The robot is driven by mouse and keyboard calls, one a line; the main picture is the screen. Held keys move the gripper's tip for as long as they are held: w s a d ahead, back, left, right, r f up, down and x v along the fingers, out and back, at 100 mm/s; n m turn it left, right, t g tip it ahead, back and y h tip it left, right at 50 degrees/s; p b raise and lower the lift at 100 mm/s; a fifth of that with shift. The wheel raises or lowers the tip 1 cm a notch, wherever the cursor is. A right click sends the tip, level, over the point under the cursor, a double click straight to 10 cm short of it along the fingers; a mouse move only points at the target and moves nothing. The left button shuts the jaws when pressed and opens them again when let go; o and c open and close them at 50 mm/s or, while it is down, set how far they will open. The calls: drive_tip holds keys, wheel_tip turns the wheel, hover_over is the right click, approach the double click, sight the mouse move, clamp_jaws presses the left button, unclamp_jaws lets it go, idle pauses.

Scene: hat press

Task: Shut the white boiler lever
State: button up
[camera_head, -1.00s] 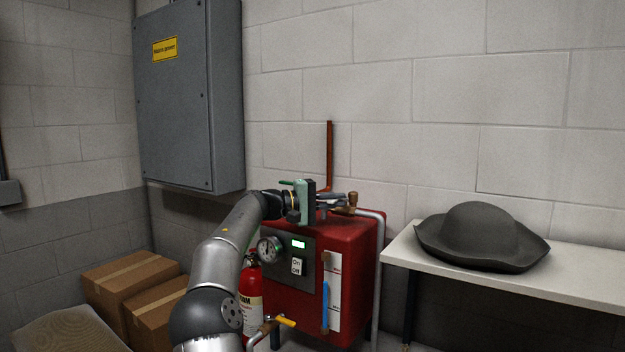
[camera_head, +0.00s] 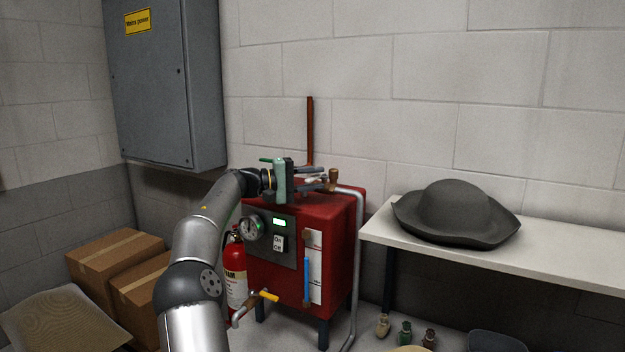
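The red boiler (camera_head: 340,225) stands against the wall at the centre of the view. My gripper (camera_head: 322,174) is above its top, pointing right toward a brass fitting (camera_head: 333,180) on the pipe. A small pale piece (camera_head: 315,180), perhaps the white lever, shows by my fingers. The fingers partly cover it, so its position and any contact are unclear. The fingers are small and seen from the side, so I cannot tell whether they are open or shut.
A grey pipe (camera_head: 358,260) runs down the boiler's right side. A yellow-handled valve (camera_head: 264,296) and a fire extinguisher (camera_head: 235,275) are at its front left. A white table (camera_head: 560,255) with a dark hat (camera_head: 458,212) stands right. Cardboard boxes (camera_head: 115,255) lie left.

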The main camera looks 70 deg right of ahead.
drive_tip(key=shift+w, duration=0.1)
drive_tip(key=v, duration=1.7)
drive_tip(key=shift+b, duration=0.3)
drive_tip(key=shift+w+a, duration=0.1)
